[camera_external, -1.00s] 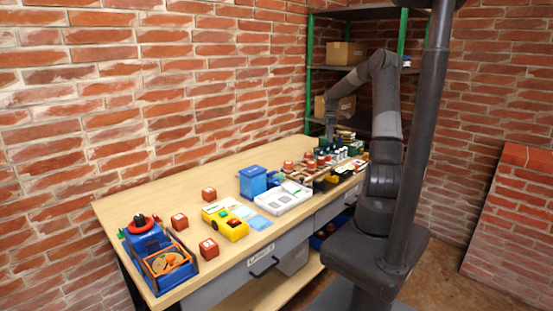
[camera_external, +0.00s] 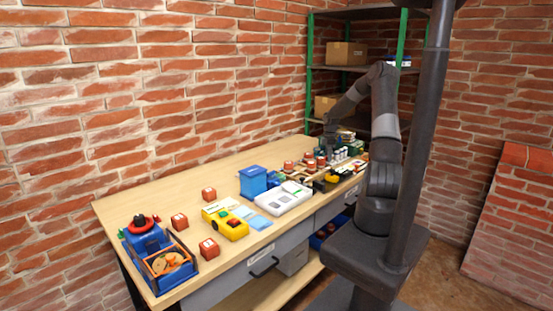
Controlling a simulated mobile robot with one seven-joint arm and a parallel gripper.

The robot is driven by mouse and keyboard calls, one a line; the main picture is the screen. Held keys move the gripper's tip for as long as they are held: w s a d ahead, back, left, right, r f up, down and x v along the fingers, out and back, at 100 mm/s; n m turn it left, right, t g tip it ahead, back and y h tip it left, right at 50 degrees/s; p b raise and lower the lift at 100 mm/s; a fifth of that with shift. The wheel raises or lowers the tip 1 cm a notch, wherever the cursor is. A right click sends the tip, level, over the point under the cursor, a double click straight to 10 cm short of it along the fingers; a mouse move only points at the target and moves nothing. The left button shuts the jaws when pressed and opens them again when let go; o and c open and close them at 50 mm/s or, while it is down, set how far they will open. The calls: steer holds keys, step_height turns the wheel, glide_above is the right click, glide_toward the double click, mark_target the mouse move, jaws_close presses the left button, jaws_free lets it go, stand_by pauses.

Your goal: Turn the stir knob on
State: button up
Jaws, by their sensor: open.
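My gripper (camera_external: 329,148) is at the far right end of the workbench, low among the crowded items there. It is small in the picture, but its jaws look open and I see nothing held in them. I cannot make out which item, if any, is the stir knob. A blue device with a red round top (camera_external: 143,222) stands at the near left end of the bench. A yellow device with dark buttons (camera_external: 228,225) sits mid-bench.
The wooden workbench (camera_external: 165,195) runs along the brick wall. On it are a blue box (camera_external: 253,181), a white tray (camera_external: 284,198) and several red blocks, one at the near edge (camera_external: 209,249). The back left of the bench is clear. Green-posted shelves with cardboard boxes (camera_external: 346,53) stand behind.

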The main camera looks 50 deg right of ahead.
steer(key=shift+c, duration=0.2)
steer(key=c, duration=0.9)
